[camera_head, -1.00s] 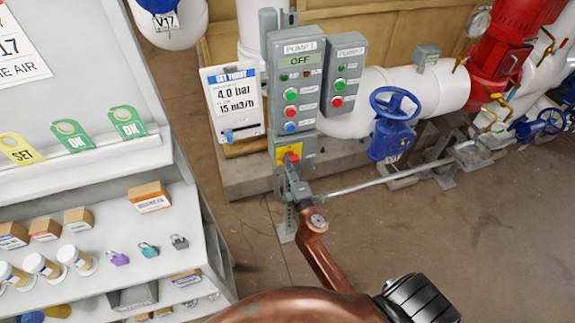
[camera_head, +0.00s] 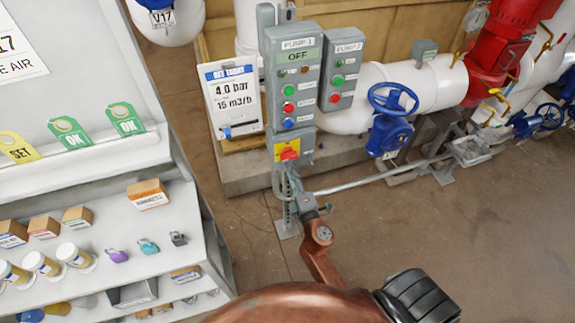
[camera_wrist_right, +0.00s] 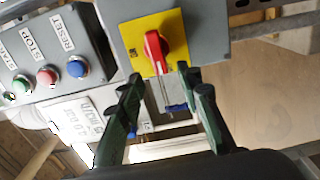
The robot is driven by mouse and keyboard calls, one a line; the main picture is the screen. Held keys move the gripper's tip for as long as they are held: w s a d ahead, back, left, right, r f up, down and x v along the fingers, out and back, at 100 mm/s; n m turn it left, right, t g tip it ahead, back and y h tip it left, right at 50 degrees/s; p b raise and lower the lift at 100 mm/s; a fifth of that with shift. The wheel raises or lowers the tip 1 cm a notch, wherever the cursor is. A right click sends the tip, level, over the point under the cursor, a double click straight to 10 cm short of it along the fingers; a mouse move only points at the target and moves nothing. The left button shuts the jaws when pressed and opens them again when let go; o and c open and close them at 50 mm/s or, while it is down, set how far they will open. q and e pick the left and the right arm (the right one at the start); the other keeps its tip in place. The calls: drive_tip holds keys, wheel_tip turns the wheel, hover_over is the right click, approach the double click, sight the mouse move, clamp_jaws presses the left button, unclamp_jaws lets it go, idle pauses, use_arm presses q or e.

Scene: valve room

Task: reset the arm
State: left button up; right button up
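My right gripper (camera_head: 294,187) is just below the yellow switch plate (camera_head: 279,149) with its red handle (camera_head: 290,154), under the pump 1 panel. In the right wrist view, its two dark green fingers (camera_wrist_right: 168,108) are apart. The red handle (camera_wrist_right: 155,52) on the yellow plate (camera_wrist_right: 137,30) lies just beyond the fingertips, not gripped. A small blue thing shows between the fingers; I cannot tell what it is or its distance. My right arm (camera_head: 320,257) is copper-coloured and reaches up from the bottom. My left gripper is not in view.
The pump 1 panel (camera_head: 296,73) reads OFF; the pump 2 panel (camera_head: 342,70) is beside it. A white sign (camera_head: 232,100) stands left of them. A shelf unit (camera_head: 120,215) with boxes and padlocks fills the left. A blue handwheel valve (camera_head: 390,125) is at right. The floor (camera_head: 450,225) is clear at right.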

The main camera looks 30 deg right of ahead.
drive_tip(key=shift+v, duration=0.85)
drive_tip(key=s+a+f+m+g+y, duration=0.1)
drive_tip(key=s+f+m+g, duration=0.3)
drive_tip(key=f, duration=1.1)
drive_tip(key=s+f+g+y, duration=0.15)
drive_tip(key=s+f, duration=0.35)
drive_tip(key=f, duration=0.9)
drive_tip(key=s+a+f+m+g+y, duration=0.1)
drive_tip(key=s+f+m+g, duration=0.3)
drive_tip(key=f, duration=1.1)
drive_tip(key=s+f+m+g, duration=0.1)
drive_tip(key=s+f+g, duration=0.1)
drive_tip(key=s+f, duration=0.65)
drive_tip(key=s+f+m+g, duration=0.15)
drive_tip(key=s+f, duration=0.45)
drive_tip(key=s, duration=0.6)
drive_tip(key=s+d+f+m+g, duration=0.1)
drive_tip(key=s+f+g, duration=0.1)
drive_tip(key=s, duration=0.7)
drive_tip(key=s+f+m+g, duration=0.2)
drive_tip(key=s+f, duration=0.2)
drive_tip(key=s, duration=0.6)
drive_tip(key=shift+d, duration=0.4)
